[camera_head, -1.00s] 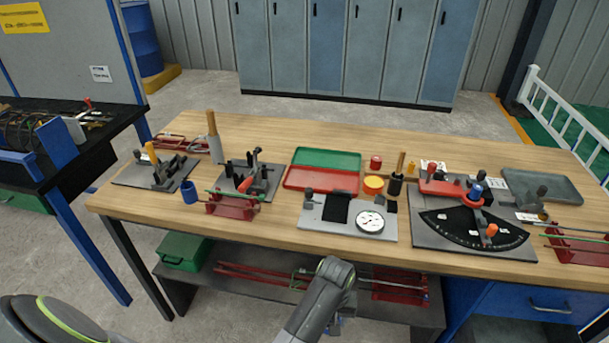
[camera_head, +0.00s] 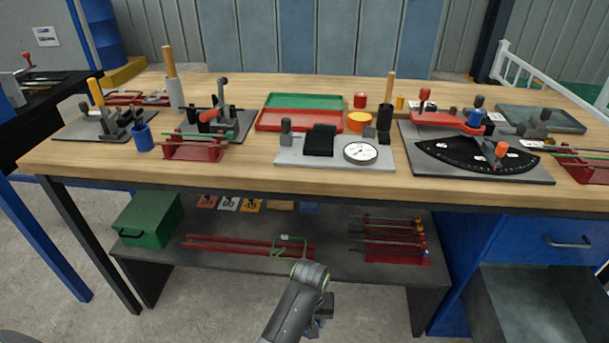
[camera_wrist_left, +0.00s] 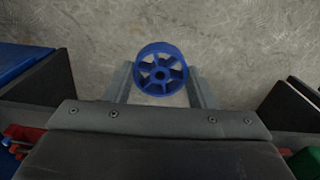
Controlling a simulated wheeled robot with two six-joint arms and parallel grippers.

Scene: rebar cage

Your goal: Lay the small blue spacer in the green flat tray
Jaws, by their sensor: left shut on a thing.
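The small blue spacer (camera_wrist_left: 160,72), a short ring with spokes and a hub, is in the left wrist view. My left gripper (camera_wrist_left: 160,88) is shut on it, with a finger on either side. Bare floor lies below. In the head view my left gripper (camera_head: 319,325) hangs low in front of the bench, below the tabletop. A bit of blue shows there, but most of the spacer is hidden. The green flat tray (camera_head: 304,101) lies on the bench behind a red tray (camera_head: 299,121) and looks empty. My right gripper is not in view.
A plate with a dial gauge (camera_head: 361,152) stands in front of the trays. A blue cup (camera_head: 142,138) and a red rack (camera_head: 194,151) are to the left. An orange round dish (camera_head: 359,122) is right of the trays. The bench edge and lower shelf (camera_head: 345,262) face my arm.

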